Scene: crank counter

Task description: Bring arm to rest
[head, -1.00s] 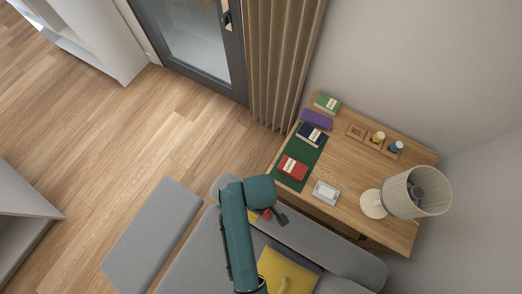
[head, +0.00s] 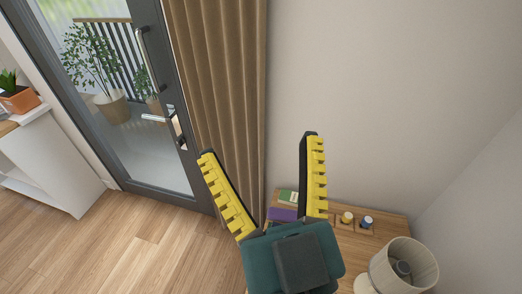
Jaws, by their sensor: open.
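My gripper (head: 258,146) is raised in the lower middle of the head view. Its two yellow toothed fingers point up and stand wide apart, with nothing between them but the curtain and wall behind. Its dark green and black body hides much of the wooden desk (head: 387,233). The rest of my arm is out of the frame below.
On the desk are a green book (head: 287,196), a purple item (head: 282,214), a yellow jar (head: 347,217), a blue jar (head: 366,222) and a lamp (head: 410,266). A brown curtain (head: 220,80) hangs beside a glazed door (head: 150,150). Wooden floor (head: 130,235) is clear at left.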

